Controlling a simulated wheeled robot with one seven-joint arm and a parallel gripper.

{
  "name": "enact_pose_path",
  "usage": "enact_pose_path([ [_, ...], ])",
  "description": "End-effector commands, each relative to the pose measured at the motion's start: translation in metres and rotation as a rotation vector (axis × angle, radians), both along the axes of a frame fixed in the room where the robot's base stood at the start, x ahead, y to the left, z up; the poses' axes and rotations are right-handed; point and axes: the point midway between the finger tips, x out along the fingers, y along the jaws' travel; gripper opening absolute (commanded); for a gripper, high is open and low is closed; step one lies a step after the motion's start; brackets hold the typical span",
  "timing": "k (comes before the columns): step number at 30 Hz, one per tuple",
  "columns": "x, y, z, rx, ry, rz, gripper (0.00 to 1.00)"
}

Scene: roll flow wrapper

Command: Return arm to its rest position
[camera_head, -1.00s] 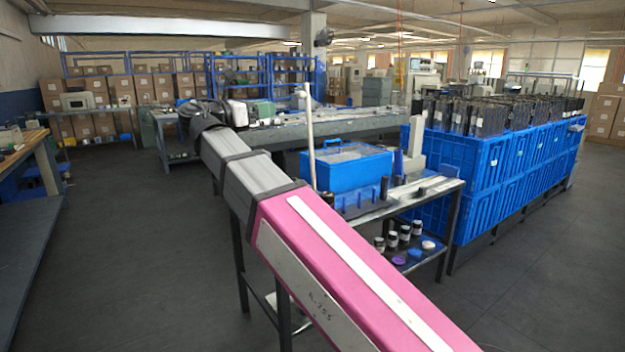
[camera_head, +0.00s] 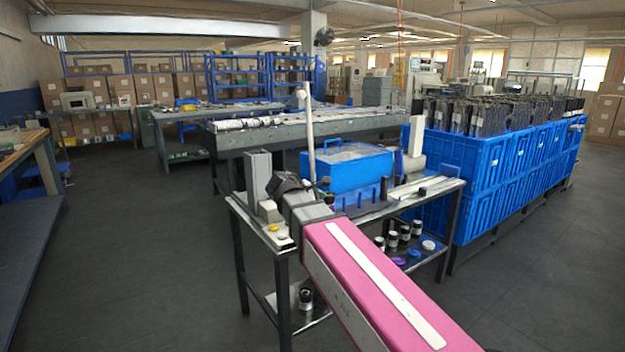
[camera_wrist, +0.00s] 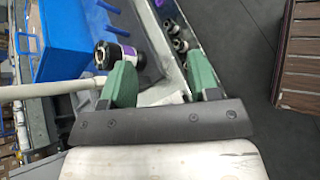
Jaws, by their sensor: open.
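My gripper shows in the wrist view (camera_wrist: 162,88), with two green fingers spread apart and nothing held between them. Beyond the fingers in that view lie a grey tabletop strip and a dark cylinder with a purple band (camera_wrist: 118,55), close to the left finger but not clearly touching it. In the head view my pink and grey arm reaches from the lower right to the workbench (camera_head: 440,190). The gripper cannot be made out there; the arm's end is over the left part of the bench.
A blue bin (camera_head: 346,172) with a handle and a white upright pole (camera_head: 309,135) stand on the bench. Stacked blue crates (camera_head: 480,185) fill the right side. Several small jars sit on the lower shelf. Open dark floor (camera_head: 140,240) lies to the left.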

Motion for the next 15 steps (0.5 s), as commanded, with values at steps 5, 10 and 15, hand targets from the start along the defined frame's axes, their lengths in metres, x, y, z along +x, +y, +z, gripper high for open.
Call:
enact_pose_path([
  [5,-0.013,-0.052,-0.089,0.268,-0.030,-0.197,0.55],
  [10,-0.036,-0.092,-0.163,0.516,-0.071,-0.442,0.55],
  [15,-0.067,-0.124,-0.227,0.745,-0.121,-0.744,0.55],
])
